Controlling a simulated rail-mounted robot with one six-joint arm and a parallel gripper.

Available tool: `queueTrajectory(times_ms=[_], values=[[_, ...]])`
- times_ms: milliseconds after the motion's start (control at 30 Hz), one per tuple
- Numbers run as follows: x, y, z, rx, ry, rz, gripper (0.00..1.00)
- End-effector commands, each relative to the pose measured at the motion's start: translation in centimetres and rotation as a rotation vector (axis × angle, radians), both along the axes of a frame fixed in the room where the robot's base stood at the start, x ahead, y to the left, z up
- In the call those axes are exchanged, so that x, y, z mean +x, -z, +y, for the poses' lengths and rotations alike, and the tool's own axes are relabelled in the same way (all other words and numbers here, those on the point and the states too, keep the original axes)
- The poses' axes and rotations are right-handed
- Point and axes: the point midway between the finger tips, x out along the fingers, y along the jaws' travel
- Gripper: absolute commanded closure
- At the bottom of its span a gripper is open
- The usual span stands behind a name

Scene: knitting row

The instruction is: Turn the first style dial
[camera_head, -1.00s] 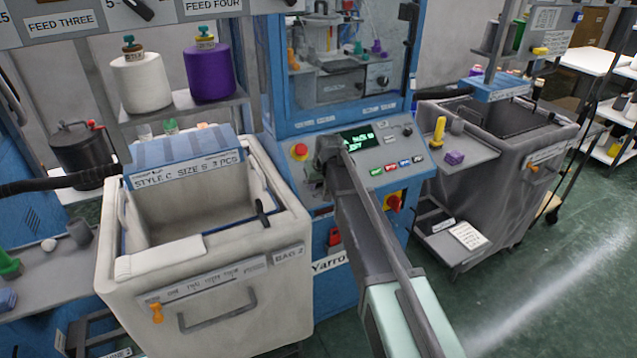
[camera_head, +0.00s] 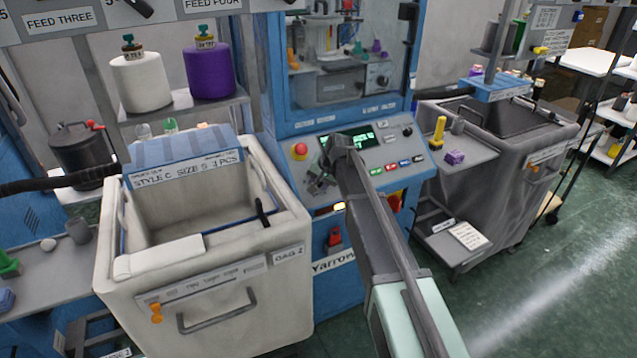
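The blue machine's sloped grey control panel (camera_head: 375,155) has a lit green display (camera_head: 360,138), partly hidden by my arm, and a row of coloured buttons. A small dark round knob (camera_head: 407,131) sits at the panel's upper right; I cannot tell whether it is the first style dial. My arm hides the panel's middle.
A cream bin (camera_head: 215,300) with a blue-lidded top stands left of the machine. A grey bin (camera_head: 500,190) stands to the right, beside a shelf with a yellow item (camera_head: 438,131) and a purple block (camera_head: 455,157).

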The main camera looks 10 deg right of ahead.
Motion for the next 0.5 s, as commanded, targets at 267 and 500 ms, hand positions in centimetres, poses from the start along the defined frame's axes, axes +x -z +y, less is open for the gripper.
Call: queueTrajectory(times_ms=[267,500], values=[[-0.16,0.07,-0.07,0.01,0.016,0.008,0.89],[-0.18,0.08,-0.07,0.009,0.015,0.009,0.62]])
